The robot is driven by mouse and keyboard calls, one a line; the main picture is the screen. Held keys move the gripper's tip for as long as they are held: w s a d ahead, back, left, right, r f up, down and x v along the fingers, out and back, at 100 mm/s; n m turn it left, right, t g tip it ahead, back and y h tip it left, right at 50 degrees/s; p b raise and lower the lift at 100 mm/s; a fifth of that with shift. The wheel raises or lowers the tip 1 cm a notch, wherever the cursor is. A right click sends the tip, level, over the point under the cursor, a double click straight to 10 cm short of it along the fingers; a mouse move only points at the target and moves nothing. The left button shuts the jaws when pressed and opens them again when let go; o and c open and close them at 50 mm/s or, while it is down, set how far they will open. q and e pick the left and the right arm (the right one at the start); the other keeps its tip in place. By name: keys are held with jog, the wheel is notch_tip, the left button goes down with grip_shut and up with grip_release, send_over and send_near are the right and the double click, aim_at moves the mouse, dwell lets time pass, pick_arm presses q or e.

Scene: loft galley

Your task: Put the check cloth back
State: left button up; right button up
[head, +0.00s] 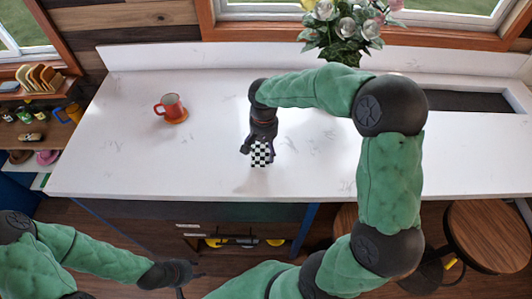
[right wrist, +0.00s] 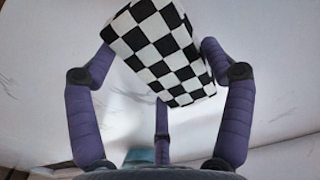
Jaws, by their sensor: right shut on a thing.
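The check cloth (head: 261,154) is a black-and-white checkered, block-shaped bundle over the front middle of the white counter. My right gripper (head: 260,143) is shut on it from above. In the right wrist view the cloth (right wrist: 163,50) sits between the purple fingers of my right gripper (right wrist: 160,65), tilted in that picture. I cannot tell whether the cloth touches the counter. My left gripper (head: 185,274) is low in front of the counter, away from the cloth. Its fingers are too small and dark to tell whether they are open.
A flower vase (head: 342,45) stands at the back. A sink (head: 455,101) is at the right. Wooden stools (head: 488,235) stand at the front right. The counter's left half is mostly clear.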

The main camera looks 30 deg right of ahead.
aim_at(266, 147)
jog(key=shift+d+f, duration=0.35)
jog(key=shift+f, duration=0.05)
notch_tip(266, 147, down, 3)
jog(key=shift+w+d+f, duration=0.1)
jog(key=shift+w+f, duration=0.05)
jog(key=shift+f, duration=0.05)
jog(key=shift+b, duration=0.3)
jog(key=o, duration=1)
jog(key=shift+f, duration=0.1)
jog(key=shift+r, duration=0.45)
notch_tip(266, 147, up, 12)
jog(key=shift+f+p, duration=0.25)
jog(key=shift+p, duration=0.5)
